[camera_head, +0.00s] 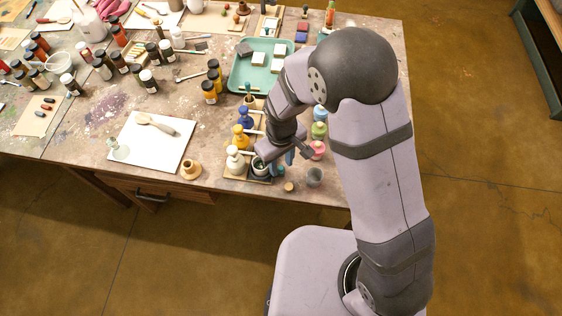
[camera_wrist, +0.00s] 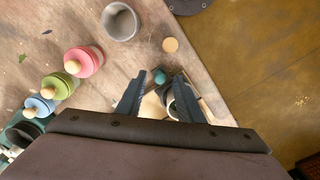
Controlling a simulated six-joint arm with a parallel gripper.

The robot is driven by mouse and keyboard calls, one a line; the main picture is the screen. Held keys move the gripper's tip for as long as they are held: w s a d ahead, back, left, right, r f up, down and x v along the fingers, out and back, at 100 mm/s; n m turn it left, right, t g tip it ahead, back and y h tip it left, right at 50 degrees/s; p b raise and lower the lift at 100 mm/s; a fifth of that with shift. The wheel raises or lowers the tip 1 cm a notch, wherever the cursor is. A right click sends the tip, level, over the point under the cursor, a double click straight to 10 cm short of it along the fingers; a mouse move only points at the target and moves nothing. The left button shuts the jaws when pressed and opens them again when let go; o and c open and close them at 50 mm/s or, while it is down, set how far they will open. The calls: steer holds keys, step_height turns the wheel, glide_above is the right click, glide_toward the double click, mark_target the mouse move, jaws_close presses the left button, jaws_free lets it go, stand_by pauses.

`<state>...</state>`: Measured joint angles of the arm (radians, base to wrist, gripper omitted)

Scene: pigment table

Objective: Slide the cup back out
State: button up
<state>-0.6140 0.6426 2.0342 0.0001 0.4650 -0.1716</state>
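A small dark cup (camera_head: 261,168) with a pale inside stands at the front right of a wooden rack (camera_head: 233,179). My gripper (camera_head: 277,160) is low over that corner, pointing down. In the wrist view its two dark blue fingers (camera_wrist: 158,84) are spread apart. The cup's rim (camera_wrist: 177,101) shows between them, close to the right finger, which partly hides it; I cannot tell whether they touch. A teal knob (camera_wrist: 160,76) also shows between the fingertips. A separate grey cup (camera_head: 315,176) stands on the table to the right; it also shows in the wrist view (camera_wrist: 120,21).
White (camera_head: 235,161), yellow (camera_head: 240,138) and blue bottles stand in the rack. Pink (camera_head: 317,151) and green (camera_head: 319,131) bottles stand right of my gripper. A cork disc (camera_head: 289,187) lies near the table's front edge. A white board (camera_head: 130,150) lies at left.

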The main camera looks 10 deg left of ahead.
steer(key=shift+f, duration=0.25)
jaws_close()
steer(key=w+b, duration=0.4)
steer(key=w, duration=1.9)
steer(key=shift+w+r, duration=0.1)
steer(key=shift+w, duration=0.2)
jaws_free()
